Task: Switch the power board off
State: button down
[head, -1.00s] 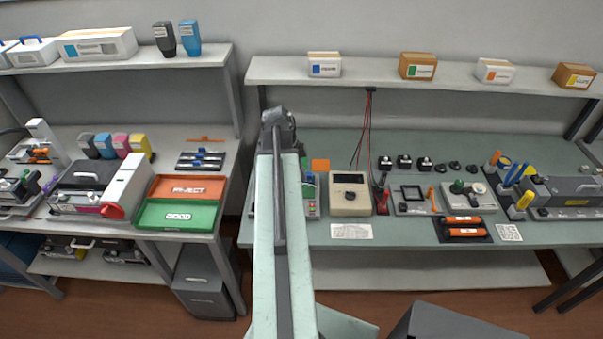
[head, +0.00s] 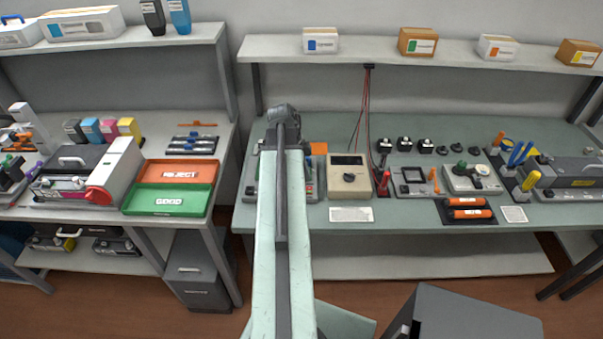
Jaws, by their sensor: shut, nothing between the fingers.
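A grey board-like unit (head: 310,185) with small green and red parts lies on the green right-hand bench. My arm runs up the picture in front of it and hides most of it, so I cannot tell whether it is the power board or how any switch is set. The dark end of my arm shows over the back part of the bench, just above and left of this unit. My gripper's fingers do not show; they are hidden beyond the arm's end or out of the picture.
Red and black wires (head: 367,110) hang from the shelf. Green (head: 168,201) and orange-red (head: 178,172) trays lie on the left bench. A gap separates the benches.

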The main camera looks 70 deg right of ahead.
aim_at(308, 188)
jog(key=b+x, duration=0.2)
jog(key=w+b+x, duration=0.1)
jog(key=b+x, duration=0.1)
jog(key=x, duration=0.1)
jog(key=shift+f, duration=0.35)
jog(key=shift+f, duration=0.1)
jog(key=shift+w+d+f+b, duration=0.1)
jog(key=shift+d+f+b, duration=0.05)
jog(key=shift+f+b, duration=0.3)
jog(key=shift+w+r, duration=0.1)
jog(key=shift+r, duration=0.05)
jog(key=shift+b, duration=0.4)
dwell(0.4)
